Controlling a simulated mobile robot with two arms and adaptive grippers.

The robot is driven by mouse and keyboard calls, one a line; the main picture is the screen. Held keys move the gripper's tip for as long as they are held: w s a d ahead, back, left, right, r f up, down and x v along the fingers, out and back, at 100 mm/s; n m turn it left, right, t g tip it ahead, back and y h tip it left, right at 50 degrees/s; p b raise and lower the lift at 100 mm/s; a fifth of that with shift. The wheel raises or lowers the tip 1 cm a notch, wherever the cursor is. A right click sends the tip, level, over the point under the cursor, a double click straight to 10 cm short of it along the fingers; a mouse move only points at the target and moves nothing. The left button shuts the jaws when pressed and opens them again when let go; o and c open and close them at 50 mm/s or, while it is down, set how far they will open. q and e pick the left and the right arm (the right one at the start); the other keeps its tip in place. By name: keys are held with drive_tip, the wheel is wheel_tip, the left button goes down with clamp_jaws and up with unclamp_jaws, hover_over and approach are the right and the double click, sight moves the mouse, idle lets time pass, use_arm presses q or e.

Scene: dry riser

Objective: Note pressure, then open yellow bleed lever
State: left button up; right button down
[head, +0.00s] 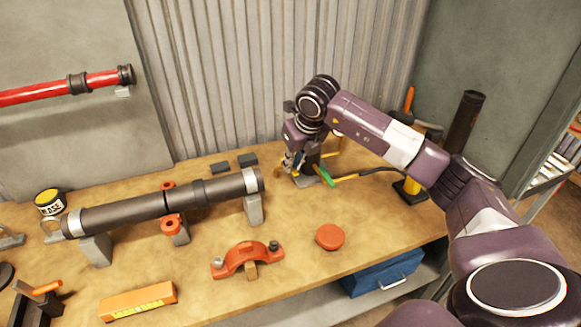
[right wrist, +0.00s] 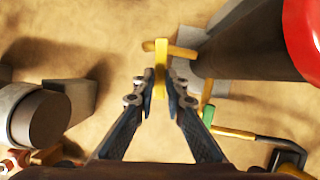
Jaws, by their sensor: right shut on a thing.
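The yellow bleed lever (right wrist: 160,62) is a small T-shaped piece in the right wrist view, with a cross bar reaching right toward a grey block. My right gripper (right wrist: 160,88) has its two fingertips on either side of the lever's stem and is shut on it. In the head view my right gripper (head: 296,160) is low at the back of the bench and hides most of the lever. A dark upright pipe with a red part (right wrist: 303,35) stands close by on the right in the wrist view. No readable pressure gauge shows. My left gripper is out of view.
A green-handled piece (head: 325,175) lies close to the right gripper. A dark pipe on blocks (head: 130,211) lies to its left. An orange clamp (head: 246,258) and red disc (head: 330,237) are in front. A corrugated wall (head: 230,70) is behind.

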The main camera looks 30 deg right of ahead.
drive_tip(key=shift+d+r+n+y, duration=0.1)
drive_tip(key=shift+d+n+y, duration=0.25)
drive_tip(key=shift+n, duration=0.45)
drive_tip(key=c, duration=2)
unclamp_jaws()
drive_tip(key=shift+o, duration=0.2)
drive_tip(key=v, duration=1.2)
